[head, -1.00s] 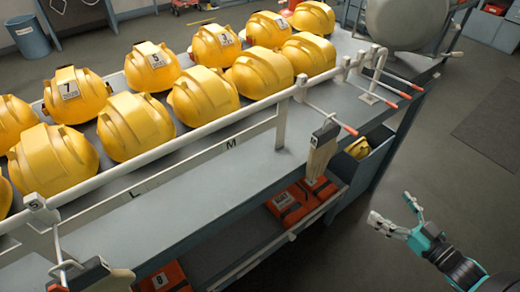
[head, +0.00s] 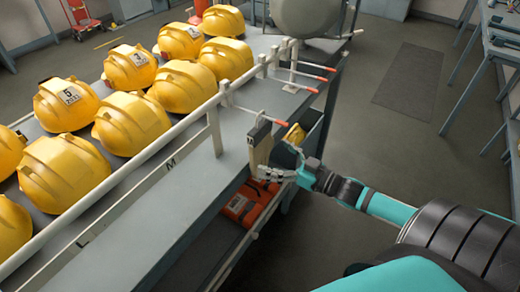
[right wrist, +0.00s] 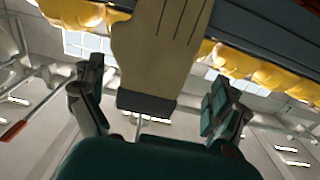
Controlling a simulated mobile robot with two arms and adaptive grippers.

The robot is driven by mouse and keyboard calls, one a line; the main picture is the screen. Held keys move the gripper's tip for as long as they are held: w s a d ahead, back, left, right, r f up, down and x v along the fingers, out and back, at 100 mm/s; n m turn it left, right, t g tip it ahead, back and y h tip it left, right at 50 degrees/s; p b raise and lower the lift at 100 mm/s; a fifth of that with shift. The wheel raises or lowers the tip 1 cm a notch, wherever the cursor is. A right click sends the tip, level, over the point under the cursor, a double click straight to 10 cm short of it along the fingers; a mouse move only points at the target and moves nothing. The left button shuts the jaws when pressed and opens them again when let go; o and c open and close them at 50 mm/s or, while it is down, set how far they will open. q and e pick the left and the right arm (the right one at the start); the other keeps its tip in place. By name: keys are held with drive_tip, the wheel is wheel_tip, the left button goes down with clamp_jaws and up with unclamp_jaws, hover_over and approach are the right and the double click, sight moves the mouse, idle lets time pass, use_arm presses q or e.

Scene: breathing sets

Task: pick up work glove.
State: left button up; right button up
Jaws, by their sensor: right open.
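A tan work glove (head: 260,149) with a dark cuff hangs from a hook on the front rail of the helmet shelf. My right gripper (head: 279,168) is open close beside it, partly covering the glove's lower right side in the head view. In the right wrist view the glove (right wrist: 162,45) fills the upper middle, with its dark cuff toward my palm. The two fingers of my right gripper (right wrist: 156,105) stand apart, one on each side of the cuff. I cannot tell whether either finger touches it. My left gripper is not in view.
Yellow helmets (head: 133,123) stand in rows on the grey shelf behind a white rail (head: 140,160). Bare hooks with orange tips (head: 317,77) stick out beyond the glove. The floor on the right is open.

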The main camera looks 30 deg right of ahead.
sight(263, 151)
drive_tip(key=shift+w+a+r, duration=0.1)
drive_tip(key=shift+w+a, duration=0.05)
drive_tip(key=shift+w, duration=0.4)
drive_tip(key=p+x, duration=0.1)
drive_tip(key=x, duration=0.3)
drive_tip(key=shift+w+p, duration=0.1)
drive_tip(key=shift+p, duration=0.25)
drive_tip(key=shift+w, duration=0.15)
drive_tip(key=shift+c, duration=0.7)
drive_tip(key=c, duration=0.8)
